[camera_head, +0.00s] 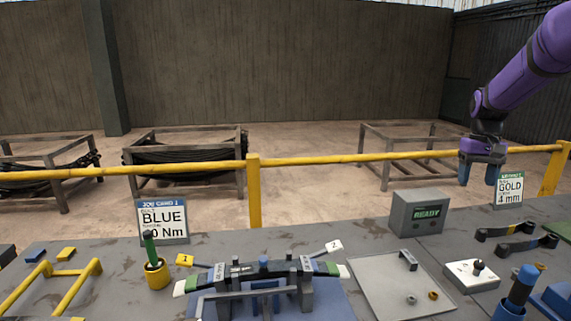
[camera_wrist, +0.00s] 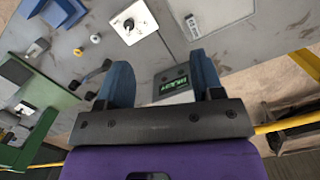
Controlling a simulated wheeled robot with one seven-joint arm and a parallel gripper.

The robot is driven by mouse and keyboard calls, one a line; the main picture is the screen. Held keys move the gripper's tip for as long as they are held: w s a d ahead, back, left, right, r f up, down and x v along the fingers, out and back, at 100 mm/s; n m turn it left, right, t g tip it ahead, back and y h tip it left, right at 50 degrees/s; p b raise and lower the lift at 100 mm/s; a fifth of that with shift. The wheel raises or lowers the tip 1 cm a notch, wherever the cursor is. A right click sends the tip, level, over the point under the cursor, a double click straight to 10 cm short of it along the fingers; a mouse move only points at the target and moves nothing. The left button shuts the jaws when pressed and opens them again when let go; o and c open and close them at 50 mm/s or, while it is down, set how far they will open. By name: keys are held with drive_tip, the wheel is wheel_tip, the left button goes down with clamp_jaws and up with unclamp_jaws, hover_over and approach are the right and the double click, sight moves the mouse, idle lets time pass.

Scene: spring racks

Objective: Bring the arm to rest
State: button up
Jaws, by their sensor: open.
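My gripper (camera_head: 477,175) is at the right in the head view, held in the air above the back edge of the bench, on my purple arm. Its two blue fingers point down and are apart with nothing between them. In the wrist view my gripper (camera_wrist: 160,85) also shows open and empty. A grey box reading READY (camera_head: 420,213) stands on the bench to the lower left of my gripper, and it also shows past the fingers in the wrist view (camera_wrist: 173,92).
The grey bench (camera_head: 120,270) holds a leaf spring assembly (camera_head: 265,275), a pale tray (camera_head: 385,290), a BLUE card (camera_head: 163,222), a GOLD card (camera_head: 509,188) and a white knob box (camera_head: 472,275). A yellow rail (camera_head: 330,159) runs behind. Metal racks (camera_head: 185,160) stand beyond it.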

drive_tip(key=s+a+r+t, duration=0.2)
drive_tip(key=s+a+r, duration=0.5)
drive_tip(key=s, duration=0.1)
drive_tip(key=s+a+t, duration=0.1)
drive_tip(key=s+a, duration=0.3)
drive_tip(key=s, duration=0.4)
drive_tip(key=s+a+n+t, duration=0.1)
drive_tip(key=s+a, duration=0.3)
drive_tip(key=s, duration=0.4)
drive_tip(key=s+a+n+t, duration=0.1)
drive_tip(key=s+a, duration=0.3)
drive_tip(key=s, duration=0.5)
drive_tip(key=shift+r+t, duration=0.25)
drive_tip(key=shift+t, duration=0.55)
